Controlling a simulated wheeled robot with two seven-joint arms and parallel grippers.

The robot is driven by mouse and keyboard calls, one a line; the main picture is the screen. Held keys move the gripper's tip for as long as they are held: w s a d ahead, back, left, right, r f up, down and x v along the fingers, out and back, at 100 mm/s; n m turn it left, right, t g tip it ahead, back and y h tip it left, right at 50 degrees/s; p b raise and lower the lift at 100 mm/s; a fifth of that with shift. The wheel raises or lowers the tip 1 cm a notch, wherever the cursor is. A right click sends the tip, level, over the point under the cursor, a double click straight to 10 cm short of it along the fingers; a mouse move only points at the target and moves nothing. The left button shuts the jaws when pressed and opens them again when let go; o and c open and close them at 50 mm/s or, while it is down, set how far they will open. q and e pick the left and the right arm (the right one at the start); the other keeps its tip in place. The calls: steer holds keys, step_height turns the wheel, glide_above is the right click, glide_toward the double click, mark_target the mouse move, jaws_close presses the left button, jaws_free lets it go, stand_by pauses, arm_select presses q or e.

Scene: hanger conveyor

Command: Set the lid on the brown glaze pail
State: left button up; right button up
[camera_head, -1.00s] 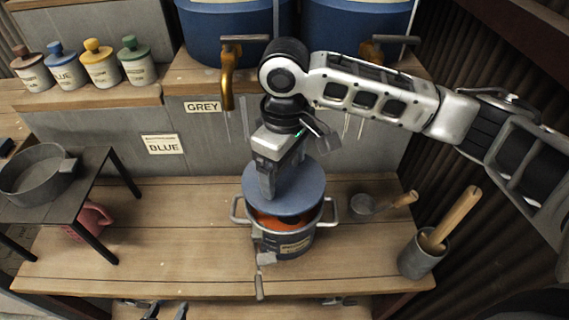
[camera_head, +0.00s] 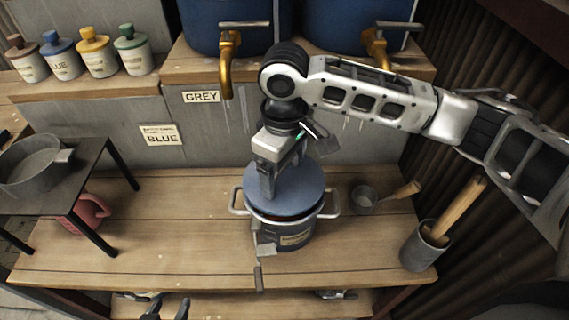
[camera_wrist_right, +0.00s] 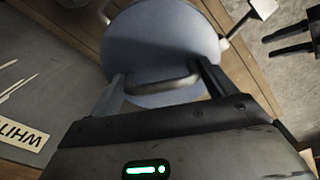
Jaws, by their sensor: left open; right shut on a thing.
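The glaze pail (camera_head: 290,240) is a grey pot with two side handles and a label on its front, standing on the wooden bench. The round blue-grey lid (camera_head: 300,190) is at the pail's mouth and covers most of it. A thin dark gap shows at the front right rim, so I cannot tell whether the lid sits fully flat. My right gripper (camera_head: 268,190) is shut on the lid's bar handle (camera_wrist_right: 165,82), with the lid (camera_wrist_right: 165,40) below it in the wrist view.
A small ladle (camera_head: 365,197) and a grey cup with a wooden pestle (camera_head: 425,245) are right of the pail. A dark side table (camera_head: 85,180) with a grey pan (camera_head: 35,165) is at left, above a red jug (camera_head: 90,212). Brass taps (camera_head: 227,70) overhang behind. Bench left of the pail is clear.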

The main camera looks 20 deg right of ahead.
steer(key=shift+p, duration=0.7)
stand_by(0.6)
steer(key=shift+f, duration=0.15)
steer(key=shift+f+p, duration=0.3)
steer(key=shift+p, duration=0.05)
stand_by(0.5)
steer(key=shift+f, duration=0.3)
steer(key=shift+f+p, duration=0.2)
steer(key=shift+p, duration=0.1)
stand_by(0.4)
